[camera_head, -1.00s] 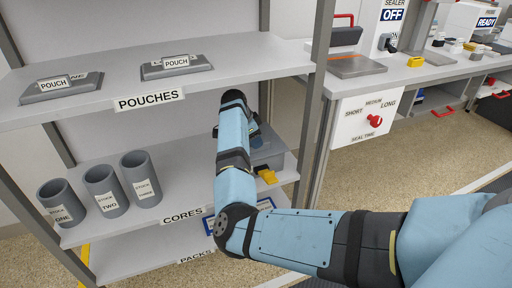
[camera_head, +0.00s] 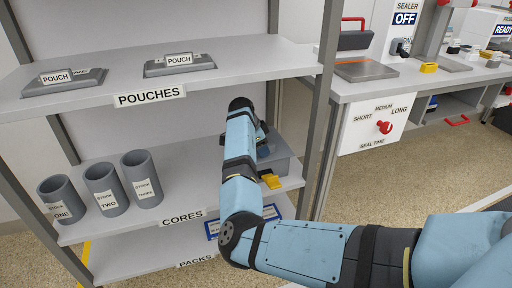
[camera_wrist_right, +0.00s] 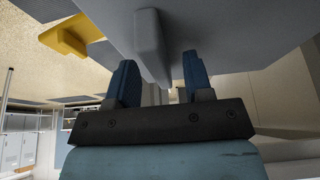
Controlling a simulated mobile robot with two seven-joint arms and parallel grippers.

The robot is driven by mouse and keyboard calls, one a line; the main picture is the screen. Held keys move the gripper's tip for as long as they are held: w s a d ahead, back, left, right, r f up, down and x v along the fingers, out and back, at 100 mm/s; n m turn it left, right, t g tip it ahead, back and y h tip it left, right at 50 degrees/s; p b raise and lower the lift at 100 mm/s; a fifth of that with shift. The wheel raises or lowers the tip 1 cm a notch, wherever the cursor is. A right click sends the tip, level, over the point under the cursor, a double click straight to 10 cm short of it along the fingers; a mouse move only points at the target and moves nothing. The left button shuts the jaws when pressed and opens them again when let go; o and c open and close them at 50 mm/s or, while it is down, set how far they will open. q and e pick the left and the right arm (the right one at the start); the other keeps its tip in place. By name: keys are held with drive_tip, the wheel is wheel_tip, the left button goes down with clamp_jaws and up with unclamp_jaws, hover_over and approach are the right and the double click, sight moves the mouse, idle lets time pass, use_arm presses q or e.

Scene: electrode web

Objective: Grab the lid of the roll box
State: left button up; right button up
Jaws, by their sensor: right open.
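The roll box (camera_head: 283,165) is a grey box on the middle shelf, at its right end, partly hidden behind my right arm. A yellow tab (camera_head: 271,181) sticks out at its front; it also shows in the right wrist view (camera_wrist_right: 70,36). In that view the grey lid (camera_wrist_right: 225,28) fills the top, with a raised grey handle (camera_wrist_right: 149,40). My right gripper (camera_wrist_right: 160,70) is open, with one blue finger on each side of the handle's line; I cannot tell whether they touch it. In the head view the right gripper (camera_head: 263,138) is at the lid. My left gripper is out of view.
Three grey cups, marked one (camera_head: 62,202), two (camera_head: 105,190) and three (camera_head: 141,178), stand left on the same shelf. The pouches shelf (camera_head: 230,68) is above the box. A rack post (camera_head: 322,110) stands to the right, then a bench with a sealer (camera_head: 362,66).

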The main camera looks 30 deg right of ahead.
drive_tip(key=shift+f+p, duration=0.2)
drive_tip(key=shift+p, duration=0.15)
idle(0.3)
clamp_jaws()
